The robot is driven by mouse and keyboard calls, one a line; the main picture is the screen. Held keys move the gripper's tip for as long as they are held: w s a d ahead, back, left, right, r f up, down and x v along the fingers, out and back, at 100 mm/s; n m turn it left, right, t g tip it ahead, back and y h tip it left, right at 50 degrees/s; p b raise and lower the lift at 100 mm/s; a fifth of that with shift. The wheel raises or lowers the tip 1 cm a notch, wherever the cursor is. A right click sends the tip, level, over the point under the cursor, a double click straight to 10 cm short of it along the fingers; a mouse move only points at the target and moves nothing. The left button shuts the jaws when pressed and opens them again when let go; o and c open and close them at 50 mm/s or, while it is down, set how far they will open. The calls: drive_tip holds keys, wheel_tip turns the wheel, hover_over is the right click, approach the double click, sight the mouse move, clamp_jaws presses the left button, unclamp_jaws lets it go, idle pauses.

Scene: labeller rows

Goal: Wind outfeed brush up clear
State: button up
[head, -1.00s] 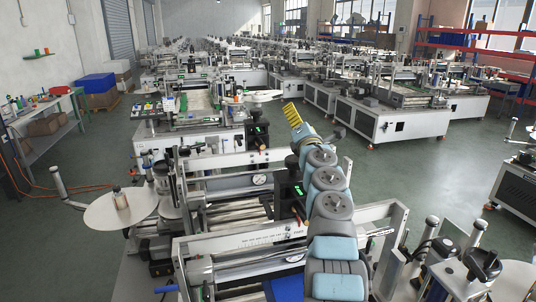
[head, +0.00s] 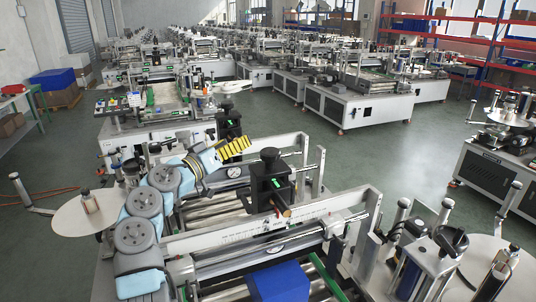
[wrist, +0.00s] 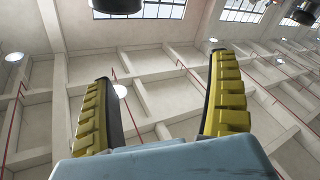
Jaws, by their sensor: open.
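My gripper (head: 236,148) is at the end of my blue-grey arm, left of centre in the head view, over the near labeller. Its yellow ribbed fingers point right and upward. In the wrist view my gripper (wrist: 163,72) is open, with nothing between the fingers. A black adjuster block (head: 268,180) with a round black knob on top and a small green display stands on the near machine's frame, right of my gripper and apart from it. A similar black adjuster (head: 229,123) stands behind my gripper. I cannot make out which part is the outfeed brush.
White frame plates (head: 262,226) and metal rollers cross the near machine. A blue block (head: 280,283) lies at the front. A white reel disc (head: 72,214) is at left, and posts and a reel (head: 487,262) at right.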

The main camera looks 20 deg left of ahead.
sight(271, 150)
drive_tip(key=s+f+m+g+h, duration=0.3)
drive_tip(key=s+f+m, duration=0.1)
drive_tip(key=s+m, duration=0.4)
drive_tip(key=shift+n, duration=0.5)
drive_tip(key=p+x, duration=0.2)
drive_tip(key=x, duration=1.2)
drive_tip(key=shift+w+d+f+p, duration=0.1)
drive_tip(key=shift+w+d+p, duration=0.05)
drive_tip(key=shift+w+p, duration=0.2)
drive_tip(key=shift+w+d+f, duration=0.1)
drive_tip(key=shift+w+d, duration=0.3)
drive_tip(key=shift+w, duration=0.25)
drive_tip(key=c, duration=1.2)
